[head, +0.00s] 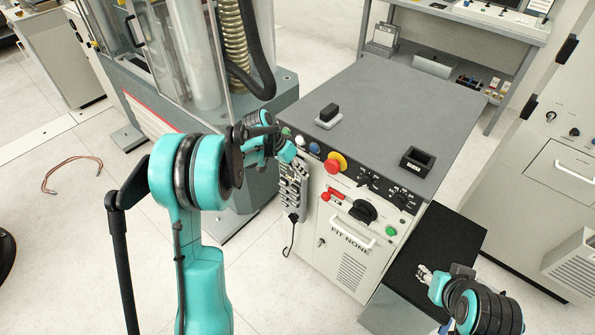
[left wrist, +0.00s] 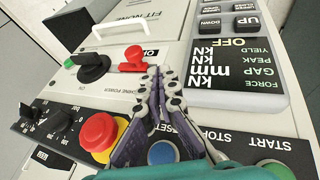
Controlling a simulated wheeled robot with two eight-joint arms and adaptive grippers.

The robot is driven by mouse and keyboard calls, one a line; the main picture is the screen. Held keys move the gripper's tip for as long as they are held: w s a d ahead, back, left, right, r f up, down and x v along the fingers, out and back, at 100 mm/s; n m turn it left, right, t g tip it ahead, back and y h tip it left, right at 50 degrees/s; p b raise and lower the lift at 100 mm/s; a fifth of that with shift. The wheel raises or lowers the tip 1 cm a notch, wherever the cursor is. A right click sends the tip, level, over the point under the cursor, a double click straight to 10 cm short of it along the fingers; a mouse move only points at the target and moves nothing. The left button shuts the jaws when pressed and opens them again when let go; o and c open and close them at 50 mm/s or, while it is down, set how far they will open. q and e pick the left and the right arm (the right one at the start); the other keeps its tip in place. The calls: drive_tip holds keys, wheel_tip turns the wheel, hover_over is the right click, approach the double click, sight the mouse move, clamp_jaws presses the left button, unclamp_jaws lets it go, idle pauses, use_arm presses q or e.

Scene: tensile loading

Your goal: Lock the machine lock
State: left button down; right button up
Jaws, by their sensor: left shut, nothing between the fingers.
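The machine's front panel carries a red lever-like part (head: 332,195), which I take to be the lock. It also shows in the left wrist view (left wrist: 133,60), beside an "OFF" label and a black rotary knob (left wrist: 92,68). In the head view that knob (head: 362,211) is right of the red part. My left gripper (left wrist: 160,80) is shut and empty, its tips just below and right of the red part in the wrist view. I cannot tell whether they touch the panel. My right gripper (head: 424,272) is over the dark surface at lower right; its opening is unclear.
A red and yellow emergency button (head: 335,163) and a blue button (head: 314,148) are on the sloped panel. A keypad with a display (left wrist: 240,65) hangs beside the left gripper. The grey cabinet top (head: 400,100) holds two small black items. A glass-fronted machine stands at left.

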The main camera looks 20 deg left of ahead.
sight(326, 194)
use_arm(q)
drive_tip(key=d+f+b, duration=0.2)
drive_tip(key=d+f, duration=0.3)
drive_tip(key=shift+d+f, duration=0.15)
drive_tip(key=shift+f, duration=0.15)
drive_tip(key=d, duration=0.2)
drive_tip(key=s+d, duration=0.1)
drive_tip(key=d, duration=0.1)
drive_tip(key=shift+s, duration=0.2)
drive_tip(key=shift+a, duration=0.1)
drive_tip(key=shift+r, duration=0.1)
